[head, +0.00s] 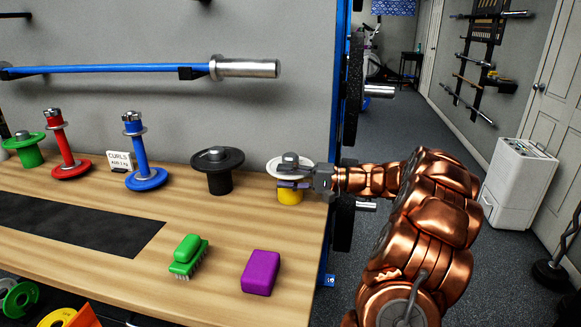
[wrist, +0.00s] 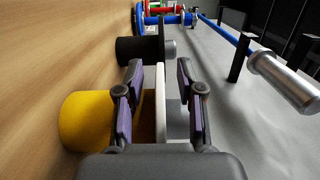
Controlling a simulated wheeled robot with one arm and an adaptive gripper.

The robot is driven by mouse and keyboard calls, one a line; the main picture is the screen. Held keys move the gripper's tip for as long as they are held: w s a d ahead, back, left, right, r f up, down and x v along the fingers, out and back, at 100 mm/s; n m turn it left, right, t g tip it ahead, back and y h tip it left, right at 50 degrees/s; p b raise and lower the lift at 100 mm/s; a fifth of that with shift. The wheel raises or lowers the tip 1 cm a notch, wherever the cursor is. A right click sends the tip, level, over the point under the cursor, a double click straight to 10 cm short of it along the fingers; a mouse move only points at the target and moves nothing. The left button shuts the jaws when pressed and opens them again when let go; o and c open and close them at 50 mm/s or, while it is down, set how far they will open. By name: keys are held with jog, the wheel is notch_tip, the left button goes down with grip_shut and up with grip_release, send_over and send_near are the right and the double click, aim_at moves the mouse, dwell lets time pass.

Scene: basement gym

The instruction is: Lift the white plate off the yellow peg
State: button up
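The white plate (head: 272,166) lies flat on top of the yellow peg (head: 290,197) at the right end of the bench. My gripper (head: 288,171) reaches in from the right at the plate's height and hides part of it. In the wrist view, the white plate (wrist: 160,95) shows edge-on between the two fingers of my gripper (wrist: 158,82). The fingers are open, one on the peg side and one on the far side, with visible gaps to the plate. The yellow peg (wrist: 85,120) shows at left, partly behind a finger.
A black peg with a black plate (head: 217,165) stands left of the yellow peg. Blue (head: 142,160), red (head: 68,150) and green (head: 30,150) pegs stand further left. A green brush (head: 187,256) and purple block (head: 261,272) lie in front. A barbell (head: 150,68) hangs on the wall.

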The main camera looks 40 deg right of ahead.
grip_shut()
dwell(0.6)
